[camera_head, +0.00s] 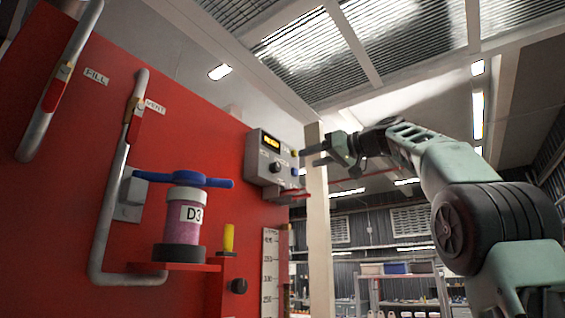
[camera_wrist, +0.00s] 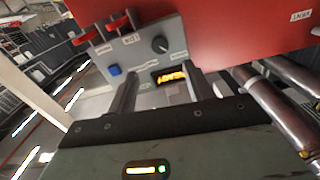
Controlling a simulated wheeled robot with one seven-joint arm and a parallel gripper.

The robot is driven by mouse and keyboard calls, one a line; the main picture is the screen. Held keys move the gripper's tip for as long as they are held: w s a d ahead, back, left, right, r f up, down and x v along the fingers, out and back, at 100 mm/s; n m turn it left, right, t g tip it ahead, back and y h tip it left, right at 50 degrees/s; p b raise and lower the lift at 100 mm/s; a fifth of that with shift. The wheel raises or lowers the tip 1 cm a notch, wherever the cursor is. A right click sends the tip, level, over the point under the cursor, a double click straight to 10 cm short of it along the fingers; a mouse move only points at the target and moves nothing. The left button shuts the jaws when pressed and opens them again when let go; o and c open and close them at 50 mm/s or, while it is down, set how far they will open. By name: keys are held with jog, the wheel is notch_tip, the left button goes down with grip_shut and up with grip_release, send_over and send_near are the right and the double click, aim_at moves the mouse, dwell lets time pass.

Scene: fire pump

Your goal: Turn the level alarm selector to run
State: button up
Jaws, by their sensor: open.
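A grey control box (camera_head: 266,160) is mounted on the red panel, with a lit yellow display and a dark round knob (camera_head: 275,168) on its face. In the wrist view the box shows a dark knob (camera_wrist: 160,45) with a pale mark, the display (camera_wrist: 172,77) and a blue button (camera_wrist: 115,70). The small labels are too blurred to read, so I cannot tell for sure which control is the level alarm selector or its setting. My gripper (camera_head: 312,156) is open and empty, just right of the box; its fingers (camera_wrist: 162,88) point toward the box face.
Red-handled levers (camera_wrist: 118,22) stick out at one edge of the box. On the red panel (camera_head: 75,140), a pink cylinder (camera_head: 184,220) with a blue handle stands on a red shelf, beside a yellow piece (camera_head: 228,238). Pipes run at the left. A pale post (camera_head: 318,230) stands behind my gripper.

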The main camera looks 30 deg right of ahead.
aim_at(279, 167)
jog(key=p+x, duration=0.4)
jog(key=x, duration=0.5)
jog(key=shift+w, duration=0.25)
jog(key=shift+w+a, duration=0.25)
jog(key=shift+w, duration=0.3)
jog(key=c, duration=1)
